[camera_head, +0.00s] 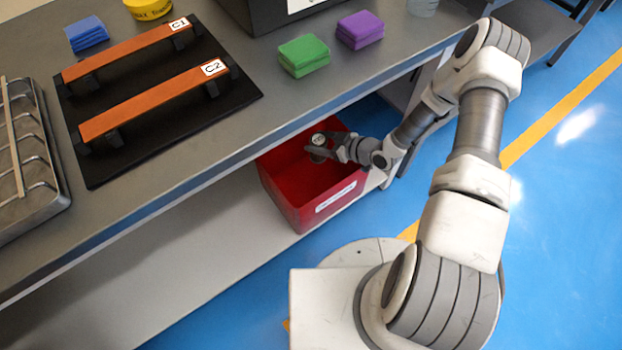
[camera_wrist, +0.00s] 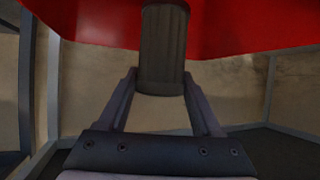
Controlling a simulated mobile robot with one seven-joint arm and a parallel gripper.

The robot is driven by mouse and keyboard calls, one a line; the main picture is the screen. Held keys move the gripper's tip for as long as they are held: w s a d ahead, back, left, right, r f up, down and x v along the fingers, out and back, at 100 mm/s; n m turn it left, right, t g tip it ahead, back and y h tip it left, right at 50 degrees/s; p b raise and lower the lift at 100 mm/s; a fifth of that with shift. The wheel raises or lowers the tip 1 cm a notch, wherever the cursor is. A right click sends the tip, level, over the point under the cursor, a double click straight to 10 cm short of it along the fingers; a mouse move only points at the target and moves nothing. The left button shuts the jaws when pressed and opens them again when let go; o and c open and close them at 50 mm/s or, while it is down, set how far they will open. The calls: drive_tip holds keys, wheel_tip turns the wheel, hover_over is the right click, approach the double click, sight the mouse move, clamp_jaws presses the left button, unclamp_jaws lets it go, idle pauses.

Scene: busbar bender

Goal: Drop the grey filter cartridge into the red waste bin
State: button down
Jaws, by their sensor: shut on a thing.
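The red waste bin (camera_head: 293,190) stands on the lower shelf under the workbench, with a white label on its front. My gripper (camera_head: 325,147) reaches in from the right, over the bin's opening. It is shut on the grey filter cartridge (camera_head: 318,150), whose round pale end shows in the head view. In the wrist view the ribbed grey cartridge (camera_wrist: 163,50) sits between the two fingers of my gripper (camera_wrist: 163,82). The red of the bin (camera_wrist: 240,22) fills the top of that view. How deep the cartridge is relative to the bin's rim I cannot tell exactly.
The workbench edge (camera_head: 235,155) runs above and left of the bin. On the bench are a black board with two copper bars (camera_head: 155,100), green cloths (camera_head: 303,55), purple cloths (camera_head: 360,29), blue cloths (camera_head: 86,34) and a metal tray (camera_head: 30,190). Blue floor lies open at right.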

drive_tip(key=shift+f+b, duration=0.35)
drive_tip(key=shift+f, duration=0.55)
unclamp_jaws()
drive_tip(key=shift+r, duration=0.1)
drive_tip(key=p+v, duration=0.5)
drive_tip(key=v, duration=1.2)
drive_tip(key=shift+p, duration=0.35)
drive_tip(key=shift+s+d, duration=0.1)
drive_tip(key=shift+d, duration=0.05)
